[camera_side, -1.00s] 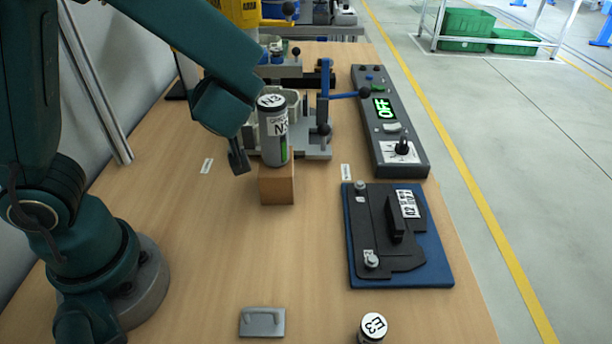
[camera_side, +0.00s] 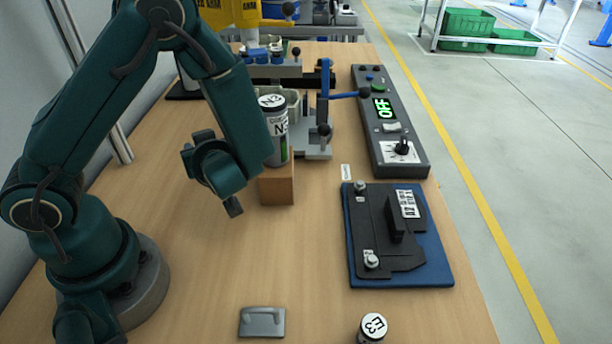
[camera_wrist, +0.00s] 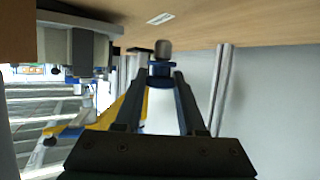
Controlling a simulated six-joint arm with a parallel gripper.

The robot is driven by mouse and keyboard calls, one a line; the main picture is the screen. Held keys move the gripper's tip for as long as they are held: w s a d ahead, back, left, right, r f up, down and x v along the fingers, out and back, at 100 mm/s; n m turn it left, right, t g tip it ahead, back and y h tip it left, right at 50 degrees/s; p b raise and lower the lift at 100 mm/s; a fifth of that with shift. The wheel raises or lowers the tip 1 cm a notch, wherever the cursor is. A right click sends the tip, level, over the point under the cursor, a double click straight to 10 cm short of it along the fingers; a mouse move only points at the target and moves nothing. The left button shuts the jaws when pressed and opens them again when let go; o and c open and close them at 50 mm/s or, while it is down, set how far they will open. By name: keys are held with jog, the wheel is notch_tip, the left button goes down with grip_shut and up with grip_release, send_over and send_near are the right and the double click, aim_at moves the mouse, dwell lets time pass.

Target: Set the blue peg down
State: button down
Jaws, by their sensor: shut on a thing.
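My gripper (camera_side: 233,207) is above the wooden table, in front and to the left of the wooden block that bears a labelled canister. In the wrist view my gripper (camera_wrist: 160,80) is shut on the blue peg (camera_wrist: 160,69), which has a blue collar and a rounded grey end beyond the fingertips. The peg does not touch anything else that I can see. In the side view the peg is hidden or too small to make out.
The canister (camera_side: 277,148) stands on the wooden block (camera_side: 277,188), close to my arm. A blue board (camera_side: 436,262) with a black plate lies right. The table's middle (camera_side: 220,270) is clear.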

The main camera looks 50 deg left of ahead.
jog(key=shift+f, duration=1.2)
jog(key=c, duration=0.5)
grip_release()
